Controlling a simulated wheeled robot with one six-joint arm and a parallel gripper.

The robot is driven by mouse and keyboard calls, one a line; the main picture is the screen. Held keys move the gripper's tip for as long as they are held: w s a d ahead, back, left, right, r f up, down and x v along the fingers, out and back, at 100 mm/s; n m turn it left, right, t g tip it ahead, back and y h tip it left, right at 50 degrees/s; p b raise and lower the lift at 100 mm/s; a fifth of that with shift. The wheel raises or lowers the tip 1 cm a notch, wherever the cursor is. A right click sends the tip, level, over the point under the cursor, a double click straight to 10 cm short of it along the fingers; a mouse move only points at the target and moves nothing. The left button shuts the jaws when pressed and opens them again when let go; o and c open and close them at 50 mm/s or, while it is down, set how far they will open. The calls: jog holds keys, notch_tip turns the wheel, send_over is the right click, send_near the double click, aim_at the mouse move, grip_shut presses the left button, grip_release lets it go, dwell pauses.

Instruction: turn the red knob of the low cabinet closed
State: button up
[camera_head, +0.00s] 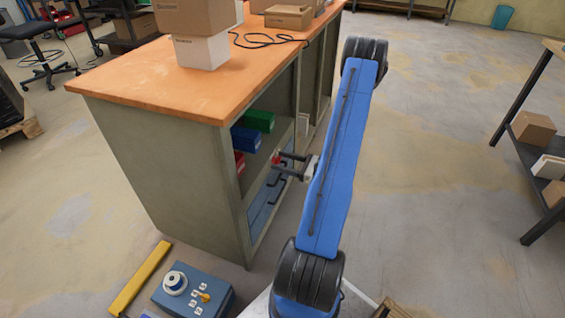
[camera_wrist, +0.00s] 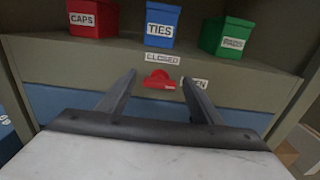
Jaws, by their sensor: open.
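The red knob (camera_wrist: 159,80) sits on the front strip of the low cabinet (camera_wrist: 60,60), under the shelf with the bins. My gripper (camera_wrist: 160,88) is open and empty; the knob shows between the fingers. In the head view my gripper (camera_head: 287,164) reaches left to the cabinet's open front, and the knob (camera_head: 276,159) shows as a small red spot at its tips.
Red "CAPS" (camera_wrist: 93,18), blue "TIES" (camera_wrist: 162,22) and green "PADS" (camera_wrist: 227,36) bins stand on the shelf above the knob. Blue drawers (camera_head: 264,205) lie below. Cartons (camera_head: 195,15) stand on the orange worktop (camera_head: 150,85).

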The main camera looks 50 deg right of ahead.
jog(key=c, duration=1.1)
jog(key=shift+o, duration=0.2)
jog(key=shift+n, duration=0.3)
jog(key=n, duration=1.3)
jog(key=shift+s+a+f+n, duration=0.15)
jog(key=shift+a+n, duration=0.05)
jog(key=shift+n, duration=0.1)
jog(key=shift+f+n, duration=0.1)
jog(key=shift+n, duration=1.7)
